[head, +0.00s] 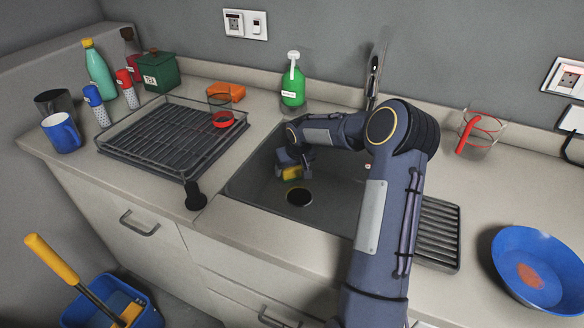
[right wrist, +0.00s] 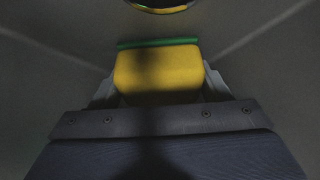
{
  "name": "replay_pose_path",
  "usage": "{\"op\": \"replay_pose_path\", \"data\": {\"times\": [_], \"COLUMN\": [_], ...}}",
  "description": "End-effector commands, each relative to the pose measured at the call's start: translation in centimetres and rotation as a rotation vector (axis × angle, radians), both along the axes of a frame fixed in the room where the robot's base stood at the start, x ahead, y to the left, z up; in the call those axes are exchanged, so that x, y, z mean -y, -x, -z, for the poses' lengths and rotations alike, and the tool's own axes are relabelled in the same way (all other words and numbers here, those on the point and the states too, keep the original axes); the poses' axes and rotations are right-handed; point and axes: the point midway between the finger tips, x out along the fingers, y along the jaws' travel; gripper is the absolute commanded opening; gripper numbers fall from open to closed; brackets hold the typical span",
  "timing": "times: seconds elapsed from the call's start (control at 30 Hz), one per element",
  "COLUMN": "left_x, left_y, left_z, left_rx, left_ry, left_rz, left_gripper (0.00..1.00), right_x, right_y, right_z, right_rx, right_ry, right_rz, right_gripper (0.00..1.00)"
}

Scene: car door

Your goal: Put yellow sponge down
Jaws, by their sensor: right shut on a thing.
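The yellow sponge (head: 292,173) is in my right gripper (head: 290,166), low inside the sink basin (head: 332,202), just behind the round drain (head: 299,197). In the right wrist view the sponge (right wrist: 158,68) is yellow with a green layer along its far edge. The fingers of my right gripper (right wrist: 158,92) are shut on its two sides. I cannot tell whether the sponge touches the basin floor. My left gripper is not in view.
A wire dish rack (head: 150,145) stands left of the sink. A green soap bottle (head: 293,82) stands behind it. A ribbed drainboard (head: 438,232) and a blue bowl (head: 538,268) are to the right. The tap (head: 374,75) rises behind the basin.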

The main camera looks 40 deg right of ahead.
Motion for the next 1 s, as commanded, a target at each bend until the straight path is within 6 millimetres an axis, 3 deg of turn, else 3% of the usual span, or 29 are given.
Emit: {"op": "replay_pose_path", "data": {"times": [0.17,0.2,0.27,0.67,1.0], "left_x": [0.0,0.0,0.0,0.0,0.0], "left_y": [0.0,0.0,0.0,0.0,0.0], "left_z": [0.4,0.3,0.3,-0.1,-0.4], "left_rx": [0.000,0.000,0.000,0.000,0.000], "left_ry": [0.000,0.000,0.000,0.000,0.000], "left_rz": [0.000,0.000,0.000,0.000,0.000], "left_gripper": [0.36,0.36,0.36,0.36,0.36], "right_x": [0.0,0.0,0.0,-0.1,-0.8], "right_y": [0.0,0.0,0.0,0.2,2.8], "right_z": [0.5,0.4,0.3,-0.8,-7.3], "right_rx": [-0.001,-0.001,-0.001,0.002,0.002], "right_ry": [0.001,0.001,0.001,0.001,0.004], "right_rz": [0.000,0.000,0.000,0.000,0.001], "right_gripper": [0.44,0.73,0.79,0.79,0.79]}}
